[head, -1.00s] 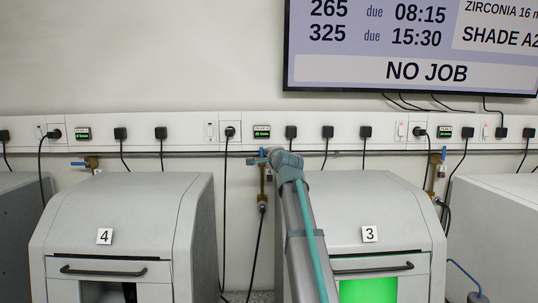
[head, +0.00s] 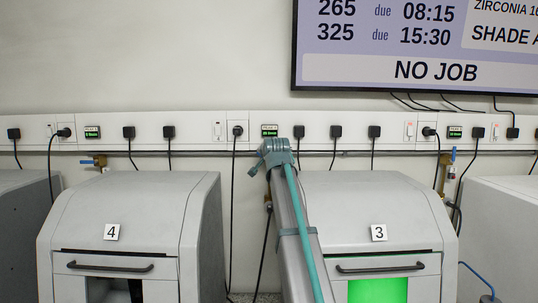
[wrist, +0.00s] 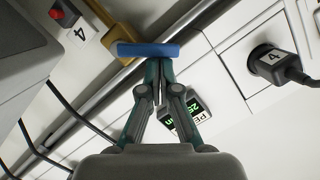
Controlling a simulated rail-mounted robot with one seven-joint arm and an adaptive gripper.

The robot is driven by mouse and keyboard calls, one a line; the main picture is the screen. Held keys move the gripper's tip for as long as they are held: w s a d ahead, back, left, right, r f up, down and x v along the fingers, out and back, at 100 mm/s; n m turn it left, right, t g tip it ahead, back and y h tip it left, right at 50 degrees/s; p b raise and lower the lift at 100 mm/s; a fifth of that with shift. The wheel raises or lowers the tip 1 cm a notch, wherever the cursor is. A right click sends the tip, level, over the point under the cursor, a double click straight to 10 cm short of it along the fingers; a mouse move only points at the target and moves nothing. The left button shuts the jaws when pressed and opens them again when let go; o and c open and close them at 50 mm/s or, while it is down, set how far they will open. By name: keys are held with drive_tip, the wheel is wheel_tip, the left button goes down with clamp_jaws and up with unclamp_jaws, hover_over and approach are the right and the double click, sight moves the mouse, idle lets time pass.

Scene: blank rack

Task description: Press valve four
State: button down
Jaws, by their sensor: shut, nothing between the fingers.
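In the wrist view, a flat blue valve handle (wrist: 148,50) lies crosswise at the tips of my gripper (wrist: 157,66). It sits on a brass fitting (wrist: 118,36), with a white tag reading 4 (wrist: 79,33) near it. My gripper's fingers are together and empty. Whether the tips touch the handle, I cannot tell. In the head view, my gripper (head: 275,149) is at the wall between machine 4 (head: 135,215) and machine 3 (head: 365,210). It hides that valve's handle; a bit of the brass body (head: 268,199) shows beside my arm.
A plug marked 4 (wrist: 272,62) and a small green display (wrist: 184,120) are close to my gripper in the wrist view. Black cables hang below the white wall trunking (head: 350,145). Other blue-handled valves (head: 92,161) are along the pipe. A screen (head: 420,45) hangs above.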

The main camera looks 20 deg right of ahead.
drive_tip(key=n, duration=0.1)
drive_tip(key=a+n+h+b, duration=0.1)
drive_tip(key=f+n+g, duration=0.1)
drive_tip(key=n, duration=0.1)
drive_tip(key=shift+w+a, duration=0.35)
drive_tip(key=s+a+r+b, duration=0.2)
drive_tip(key=s+r, duration=0.4)
drive_tip(key=s, duration=0.3)
drive_tip(key=shift+s, duration=0.3)
drive_tip(key=shift+a, duration=0.1)
